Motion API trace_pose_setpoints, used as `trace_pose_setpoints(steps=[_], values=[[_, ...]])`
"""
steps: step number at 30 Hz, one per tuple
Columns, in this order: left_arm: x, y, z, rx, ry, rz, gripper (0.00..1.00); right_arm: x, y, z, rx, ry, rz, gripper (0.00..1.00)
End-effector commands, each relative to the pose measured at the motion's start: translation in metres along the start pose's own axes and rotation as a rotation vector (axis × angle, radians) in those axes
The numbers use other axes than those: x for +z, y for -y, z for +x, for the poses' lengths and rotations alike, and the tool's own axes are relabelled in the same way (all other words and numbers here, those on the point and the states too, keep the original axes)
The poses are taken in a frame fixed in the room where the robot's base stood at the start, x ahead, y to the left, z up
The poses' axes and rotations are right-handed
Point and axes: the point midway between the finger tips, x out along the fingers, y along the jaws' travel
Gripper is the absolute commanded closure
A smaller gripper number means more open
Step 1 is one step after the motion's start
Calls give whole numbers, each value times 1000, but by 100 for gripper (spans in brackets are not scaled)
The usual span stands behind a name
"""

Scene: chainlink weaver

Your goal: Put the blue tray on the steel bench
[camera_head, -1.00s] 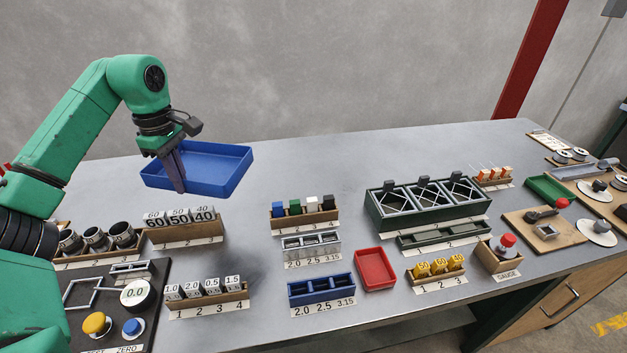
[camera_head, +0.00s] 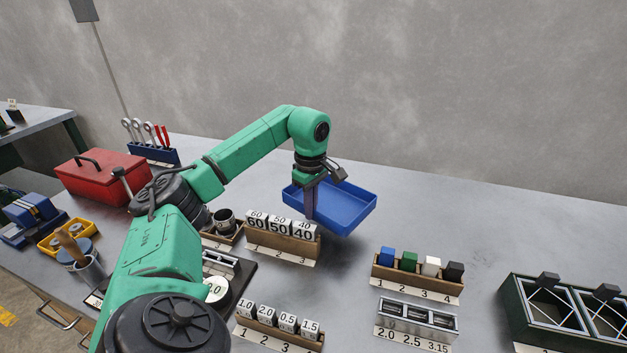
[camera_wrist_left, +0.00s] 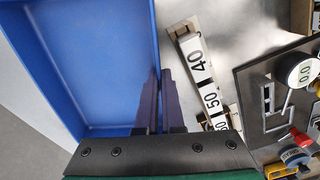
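The blue tray (camera_head: 345,207) is at the middle of the head view, over the back part of the steel bench (camera_head: 480,215). My left gripper (camera_head: 310,208) points down at the tray's near left side and is shut on its wall. In the left wrist view the tray (camera_wrist_left: 85,65) fills the left part, and the fingers (camera_wrist_left: 166,100) are at its right wall. The tray looks about level. A dark patch shows on the bench near it; whether its underside touches the bench is hard to tell. My right gripper is not in view.
A rack of blocks marked 60, 50, 40 (camera_head: 282,238) stands close in front of the tray. A rack of coloured blocks (camera_head: 417,274) is to the right. A red toolbox (camera_head: 100,178) is at the left. Bench behind and right of the tray is clear.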

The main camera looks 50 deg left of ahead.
Motion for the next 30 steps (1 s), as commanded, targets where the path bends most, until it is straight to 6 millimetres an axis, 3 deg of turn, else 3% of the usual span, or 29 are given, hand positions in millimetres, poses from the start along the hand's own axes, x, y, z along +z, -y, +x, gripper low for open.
trace_pose_setpoints(steps=[13,23,24,25,30], values=[[0,0,72,-2,1,-1,100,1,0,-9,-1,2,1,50],[0,0,78,2,1,0,100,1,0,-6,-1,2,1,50],[0,0,78,1,1,0,88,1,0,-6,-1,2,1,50],[0,0,78,1,1,0,83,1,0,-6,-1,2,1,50],[0,0,78,1,1,0,83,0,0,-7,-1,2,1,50]])
